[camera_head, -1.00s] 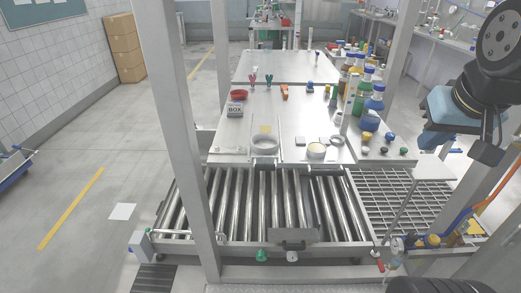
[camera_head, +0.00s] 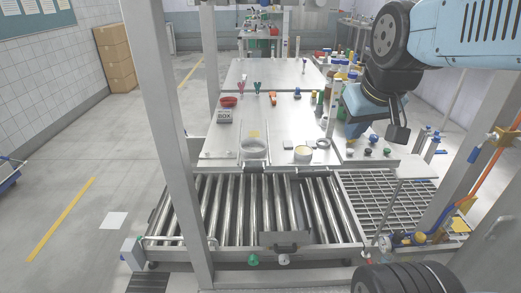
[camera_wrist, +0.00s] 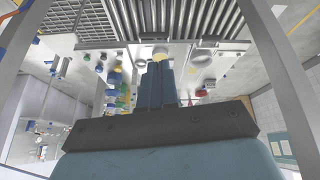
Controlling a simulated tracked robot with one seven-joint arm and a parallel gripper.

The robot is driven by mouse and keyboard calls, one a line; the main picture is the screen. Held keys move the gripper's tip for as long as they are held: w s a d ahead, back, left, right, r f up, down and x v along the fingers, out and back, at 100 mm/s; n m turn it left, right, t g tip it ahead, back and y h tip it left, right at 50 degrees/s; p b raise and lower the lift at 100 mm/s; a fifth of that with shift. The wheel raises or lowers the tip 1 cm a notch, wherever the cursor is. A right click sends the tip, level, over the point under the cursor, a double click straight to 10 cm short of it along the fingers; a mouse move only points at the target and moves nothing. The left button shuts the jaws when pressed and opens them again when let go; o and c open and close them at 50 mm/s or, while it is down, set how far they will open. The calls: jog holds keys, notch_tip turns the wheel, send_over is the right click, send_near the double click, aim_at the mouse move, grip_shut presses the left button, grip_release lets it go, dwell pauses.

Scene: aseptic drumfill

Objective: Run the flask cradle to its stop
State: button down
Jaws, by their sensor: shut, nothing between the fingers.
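I cannot tell for certain which part is the flask cradle. A round metal pan (camera_head: 254,150) sits at the front of the steel table (camera_head: 285,122), between thin rails. A dark-handled plate (camera_head: 286,241) is at the front of the roller bed. My gripper (camera_head: 398,134) hangs above the table's right side, apart from these things and empty. In the wrist view my gripper (camera_wrist: 160,72) is shut, with its two blue-grey fingers side by side. Its fingers hide part of the table there.
A roller bed (camera_head: 235,210) lies before the table, with a metal grating (camera_head: 385,205) to its right. A steel post (camera_head: 165,120) stands at left. Bottles and caps crowd the table's right edge. A red bowl (camera_head: 229,101) and labelled box (camera_head: 224,117) are at left.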

jog(key=w+a+f+n+y, duration=0.1)
jog(key=w+a+f+n, duration=0.25)
jog(key=w, duration=0.35)
jog(key=w+a+f+n, duration=0.2)
jog(key=w+f+n, duration=0.2)
jog(key=w, duration=0.3)
jog(key=n+y, duration=0.4)
jog(key=n, duration=0.5)
send_near(260, 154)
jog(key=shift+w+a+f, duration=0.25)
jog(key=shift+a+f, duration=0.45)
jog(key=shift+f, duration=0.3)
jog(key=shift+w+a+f, duration=0.3)
jog(key=shift+a+f, duration=0.35)
jog(key=shift+f, duration=0.35)
jog(key=shift+w+a+f, duration=0.25)
jog(key=shift+a+f, duration=0.45)
jog(key=shift+f, duration=0.25)
